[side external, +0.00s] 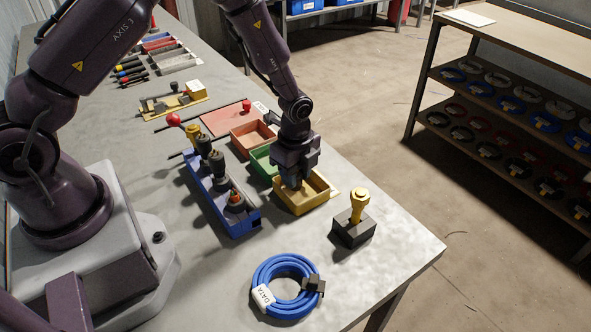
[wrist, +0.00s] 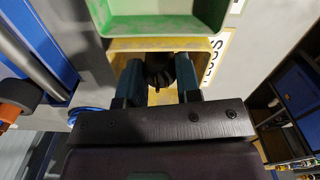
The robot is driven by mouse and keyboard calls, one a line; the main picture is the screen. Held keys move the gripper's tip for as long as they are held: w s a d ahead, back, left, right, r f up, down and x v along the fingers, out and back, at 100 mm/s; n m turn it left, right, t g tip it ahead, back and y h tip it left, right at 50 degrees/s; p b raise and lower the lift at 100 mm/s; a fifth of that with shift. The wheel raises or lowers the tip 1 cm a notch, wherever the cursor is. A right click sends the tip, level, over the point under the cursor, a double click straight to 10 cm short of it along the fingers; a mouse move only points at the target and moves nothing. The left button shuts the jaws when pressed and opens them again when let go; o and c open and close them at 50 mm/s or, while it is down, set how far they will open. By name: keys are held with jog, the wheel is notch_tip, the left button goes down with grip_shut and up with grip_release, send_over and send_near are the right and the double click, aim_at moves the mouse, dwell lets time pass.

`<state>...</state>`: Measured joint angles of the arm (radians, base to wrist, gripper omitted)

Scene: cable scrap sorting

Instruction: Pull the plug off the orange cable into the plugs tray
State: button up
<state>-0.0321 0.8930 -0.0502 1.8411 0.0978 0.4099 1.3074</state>
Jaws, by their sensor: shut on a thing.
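My gripper (side external: 296,182) points down at the yellow tray (side external: 318,203), with its fingertips at or just inside the tray's rim. In the wrist view, my gripper (wrist: 159,80) has its two teal fingers closed on a dark rounded piece, which looks like the plug (wrist: 160,70). The yellow tray (wrist: 190,45) lies below and beyond it. I cannot tell whether the plug touches the tray floor. An orange cable end (wrist: 12,112) with a dark collar shows at the left of the wrist view. In the side view the plug is hidden by the fingers.
A green tray (side external: 262,163) and a red tray (side external: 246,143) adjoin the yellow one. A blue rack (side external: 237,229) with upright dark holders stands left. A black block with a yellow knob (side external: 357,206) stands right. A blue cable coil (side external: 266,276) lies in front.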

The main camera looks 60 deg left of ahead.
jog(key=shift+f, duration=0.1)
dwell(0.3)
jog(key=o, duration=1.1)
jog(key=shift+a, duration=0.1)
jog(key=shift+r, duration=3.5)
